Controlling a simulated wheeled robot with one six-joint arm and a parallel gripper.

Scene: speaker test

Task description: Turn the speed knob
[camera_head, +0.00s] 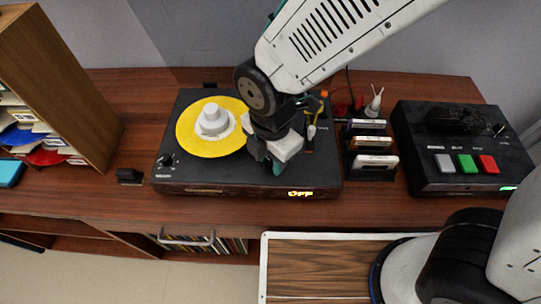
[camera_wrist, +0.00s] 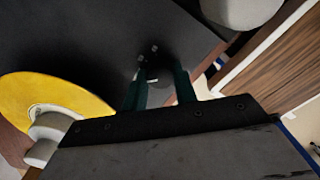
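The black turntable (camera_head: 185,118) stands on the wooden cabinet, with a yellow record (camera_head: 200,146) and a white hub (camera_head: 213,122) on it. A small knob (camera_head: 167,160) with a white mark is at its front left corner. My gripper (camera_head: 272,162) points down over the front right of the turntable, beside the lit "OFF" sign (camera_head: 300,194). In the wrist view, a dark round knob (camera_wrist: 160,68) with small white marks around it lies between the two fingertips (camera_wrist: 161,72). The fingers are apart; contact with the knob is not clear. In the head view my gripper hides this knob.
The tonearm (camera_head: 312,130) is right of my gripper. A rack of cartridges (camera_head: 372,162) stands beside the turntable. A black box (camera_head: 455,155) with grey, green and red buttons is farther right. A wooden shelf (camera_head: 60,85) is at the left. Bare cabinet top (camera_head: 230,207) shows in front.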

